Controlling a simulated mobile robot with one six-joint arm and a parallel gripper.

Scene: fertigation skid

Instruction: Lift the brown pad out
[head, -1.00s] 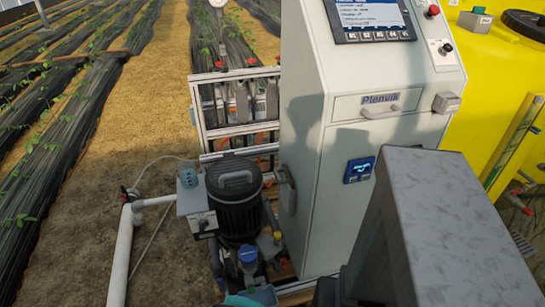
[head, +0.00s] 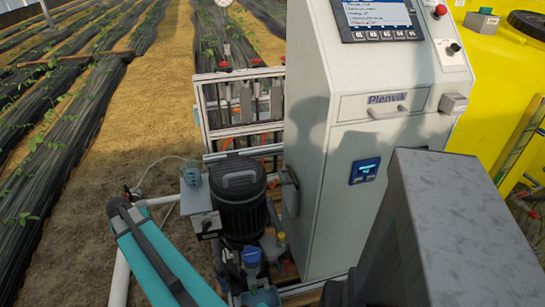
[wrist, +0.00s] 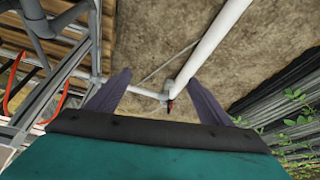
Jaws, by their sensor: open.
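I cannot make out a brown pad in any view. My gripper (wrist: 159,76) is open in the wrist view, its two dark purple-grey fingers spread apart with nothing held between them. Beyond the fingers are a white pipe with a small red-handled fitting (wrist: 171,104) and bare soil. In the head view the teal end of my arm reaches up from the bottom at the left of the pump; the fingers cannot be made out there.
A grey cabinet (head: 335,215) with a handled drawer front (head: 372,104) stands right of the black pump (head: 240,195). A white metal frame (head: 243,135) stands behind. A yellow tank (head: 490,100) is at right. Open soil (head: 85,215) and crop rows lie left.

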